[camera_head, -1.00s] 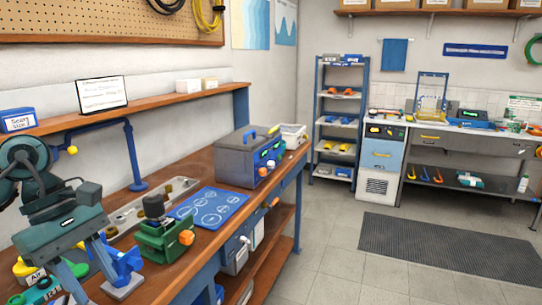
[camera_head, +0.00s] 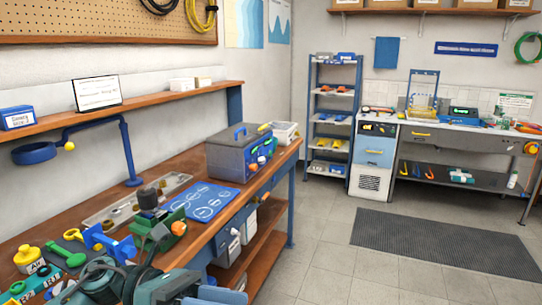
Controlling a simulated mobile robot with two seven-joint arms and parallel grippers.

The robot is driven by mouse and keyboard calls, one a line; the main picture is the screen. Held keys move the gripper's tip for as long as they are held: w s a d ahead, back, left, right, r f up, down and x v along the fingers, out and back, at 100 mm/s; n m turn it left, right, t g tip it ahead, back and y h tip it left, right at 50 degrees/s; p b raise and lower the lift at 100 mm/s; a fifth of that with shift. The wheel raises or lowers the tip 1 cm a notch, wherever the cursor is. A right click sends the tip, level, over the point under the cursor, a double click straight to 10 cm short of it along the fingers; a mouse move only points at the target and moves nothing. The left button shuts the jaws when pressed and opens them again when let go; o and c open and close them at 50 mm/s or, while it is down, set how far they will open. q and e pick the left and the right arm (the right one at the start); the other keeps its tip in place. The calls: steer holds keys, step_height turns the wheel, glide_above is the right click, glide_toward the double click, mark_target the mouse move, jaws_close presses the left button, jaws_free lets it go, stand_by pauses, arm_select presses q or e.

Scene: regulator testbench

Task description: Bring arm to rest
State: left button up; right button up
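My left arm (camera_head: 110,285) shows at the bottom left of the head view, low in front of the bench. Its dark green links fold toward the lower edge. My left gripper (camera_head: 205,293) seems to be at the bottom edge; a pale blue part shows there and the rest is cut off. Its finger opening cannot be made out. My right arm and gripper are not in view.
The wooden bench (camera_head: 190,161) carries a blue mat (camera_head: 212,207), a grey toolbox (camera_head: 230,158), a green dumbbell-shaped tool (camera_head: 66,255), a blue part (camera_head: 108,243) and a yellow container (camera_head: 28,257). A blue lamp (camera_head: 33,153) hangs above. Open floor (camera_head: 330,255) lies right of the bench.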

arm_select(q)
steer(key=w+a+f+n+t+y, duration=0.25)
steer(key=f+n+t, duration=0.25)
steer(key=n+t, duration=0.85)
steer(key=w+a+f+n+t+y, duration=0.15)
steer(key=f+n+t+y, duration=0.4)
steer(key=n, duration=1.45)
steer(key=s+a+f+n+g+y, duration=0.1)
steer(key=s+f+n+y, duration=0.1)
steer(key=s+f+n, duration=0.2)
steer(key=s+a+f+n+g+y+p, duration=0.1)
steer(key=s+f+n+g+y, duration=0.1)
steer(key=f+n, duration=0.3)
steer(key=s+a+f+n+g+y, duration=0.1)
steer(key=s+f+n, duration=0.3)
steer(key=f, duration=0.6)
steer(key=shift+s+a+f+g+y, duration=0.35)
steer(key=shift+s+g+y, duration=0.25)
steer(key=shift+s+y, duration=0.15)
steer(key=shift+n, duration=0.25)
